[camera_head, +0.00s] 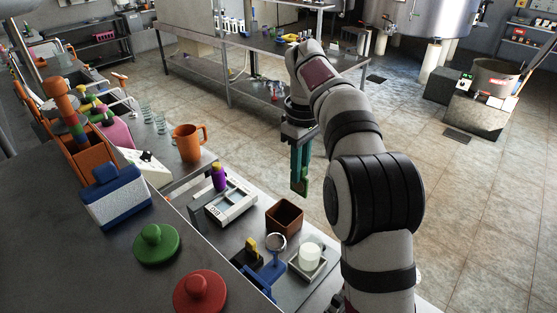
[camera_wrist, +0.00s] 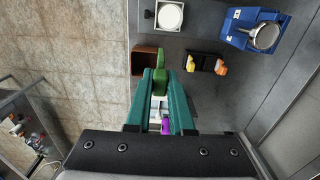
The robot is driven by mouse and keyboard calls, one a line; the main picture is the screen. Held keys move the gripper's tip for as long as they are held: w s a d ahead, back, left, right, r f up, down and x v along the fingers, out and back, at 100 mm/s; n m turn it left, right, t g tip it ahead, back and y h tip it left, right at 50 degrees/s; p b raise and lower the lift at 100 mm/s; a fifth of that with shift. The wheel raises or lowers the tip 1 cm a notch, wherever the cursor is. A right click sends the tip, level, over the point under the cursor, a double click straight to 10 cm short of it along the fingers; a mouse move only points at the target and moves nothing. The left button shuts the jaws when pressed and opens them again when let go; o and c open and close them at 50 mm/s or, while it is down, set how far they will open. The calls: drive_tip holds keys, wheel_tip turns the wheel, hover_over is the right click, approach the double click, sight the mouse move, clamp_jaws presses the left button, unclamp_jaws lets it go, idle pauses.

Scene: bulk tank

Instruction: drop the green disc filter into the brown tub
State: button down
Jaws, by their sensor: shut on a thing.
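My gripper (camera_head: 300,186) hangs upright above the bench, its teal fingers pointing down. In the wrist view the fingers (camera_wrist: 160,84) are shut on the green disc filter (camera_wrist: 159,78), which shows narrow and green between and beyond the tips. In the head view it is hard to tell apart from the fingers. The brown tub (camera_head: 285,215) is an open square box on the bench, below and slightly left of the fingertips. In the wrist view the tub (camera_wrist: 141,61) lies just beyond the tips, partly hidden by the filter and fingers.
A white device (camera_head: 224,204) with a purple bottle (camera_head: 219,178) stands left of the tub. A tray with a white round piece (camera_head: 309,257) and a blue stand (camera_head: 275,247) are in front. A green knobbed disc (camera_head: 156,244) and a red one (camera_head: 200,292) lie left.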

drive_tip(key=w+f, duration=0.4)
drive_tip(key=f, duration=0.5)
drive_tip(key=w+f, duration=0.4)
drive_tip(key=f, duration=0.6)
drive_tip(key=shift+a+f, duration=0.15)
drive_tip(key=shift+a, duration=0.2)
drive_tip(key=c, duration=0.7)
unclamp_jaws()
wheel_tip(320, 180, up, 12)
